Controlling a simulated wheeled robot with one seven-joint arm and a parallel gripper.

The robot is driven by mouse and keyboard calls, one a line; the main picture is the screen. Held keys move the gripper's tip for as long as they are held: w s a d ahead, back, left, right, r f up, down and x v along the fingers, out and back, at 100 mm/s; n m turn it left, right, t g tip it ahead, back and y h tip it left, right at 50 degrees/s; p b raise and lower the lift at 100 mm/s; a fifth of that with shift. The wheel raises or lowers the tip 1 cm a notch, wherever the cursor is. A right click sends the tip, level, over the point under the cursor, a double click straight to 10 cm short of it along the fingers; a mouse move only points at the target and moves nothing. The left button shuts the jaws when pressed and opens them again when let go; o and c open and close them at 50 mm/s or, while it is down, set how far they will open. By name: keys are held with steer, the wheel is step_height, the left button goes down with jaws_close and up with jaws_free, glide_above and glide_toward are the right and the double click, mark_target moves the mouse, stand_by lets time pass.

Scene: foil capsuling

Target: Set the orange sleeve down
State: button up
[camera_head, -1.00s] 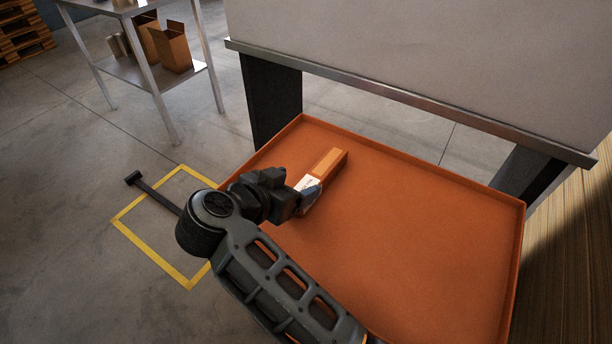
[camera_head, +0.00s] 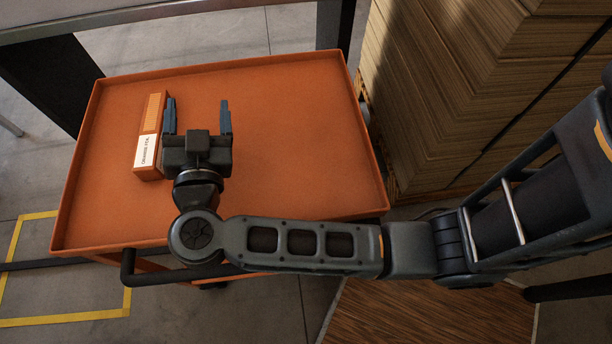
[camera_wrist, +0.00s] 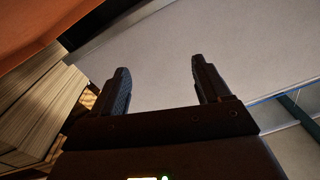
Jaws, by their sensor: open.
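The orange sleeve (camera_head: 152,130), a long box with a white printed label at its near end, lies on the left part of the orange tray-topped cart (camera_head: 270,150). My gripper (camera_head: 197,118) is just to the right of the sleeve, its two fingers spread wide with nothing between them. In the head view the left finger is close beside the sleeve; I cannot tell whether they touch. The wrist view also shows the spread, empty fingers (camera_wrist: 160,85). The sleeve is not seen in the wrist view.
A tall stack of brown sheets (camera_head: 450,100) stands right of the cart. A black handle (camera_head: 185,275) runs along the cart's near edge. Yellow floor marking (camera_head: 65,322) lies at lower left. The tray's middle and right are bare.

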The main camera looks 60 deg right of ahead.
steer(key=s+d+r+n+t+y, duration=0.1)
steer(key=s+r+n+t+y, duration=0.15)
steer(key=s+t, duration=0.35)
steer(key=s+d+r+n+t+y, duration=0.2)
steer(key=s+r+n+t, duration=0.15)
steer(key=s, duration=0.45)
steer(key=s+a+f+n+g+y, duration=0.1)
steer(key=s+a+n+g+y, duration=0.1)
steer(key=s, duration=0.6)
steer(key=s+a+f+n+g+y, duration=0.2)
steer(key=s+a+n+g+y, duration=0.1)
steer(key=s+n+y, duration=0.3)
steer(key=s+a+y, duration=0.1)
steer(key=s+y, duration=0.1)
steer(key=s, duration=0.1)
